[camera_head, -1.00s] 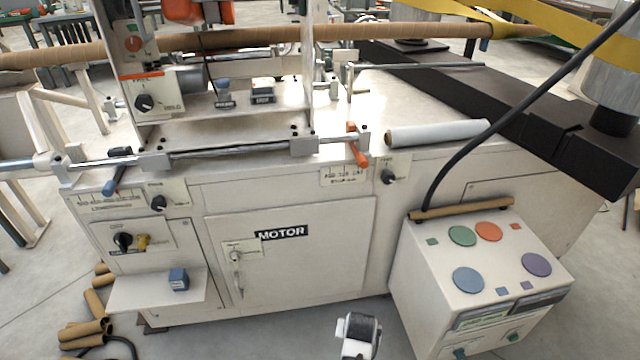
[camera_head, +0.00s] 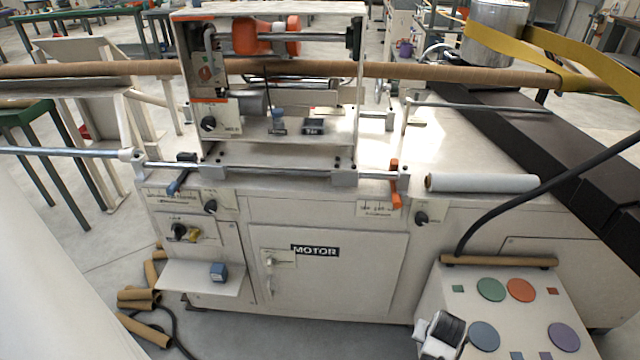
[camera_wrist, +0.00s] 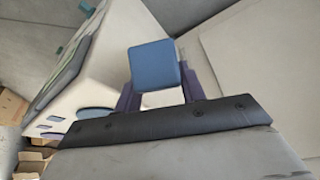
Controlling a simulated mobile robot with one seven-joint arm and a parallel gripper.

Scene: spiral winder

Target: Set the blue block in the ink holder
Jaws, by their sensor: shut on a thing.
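In the wrist view a blue block (camera_wrist: 153,65) sits between the purple fingers of my gripper (camera_wrist: 157,76), which is shut on it. In the head view part of my arm shows low at the right, in front of the control box; the held block cannot be made out there. I cannot identify the ink holder for certain. On the machine's carriage a small blue-grey item (camera_head: 278,116) and a dark box (camera_head: 313,126) stand side by side with small labels. Another small blue block (camera_head: 218,272) rests on the low white shelf (camera_head: 185,280).
The winder cabinet's motor door (camera_head: 327,280) is closed. The sloping control box (camera_head: 535,310) with coloured discs stands at front right, with a black cable above it. A white roll (camera_head: 483,183) lies on the machine top. Cardboard tubes (camera_head: 140,300) lie on the floor at left.

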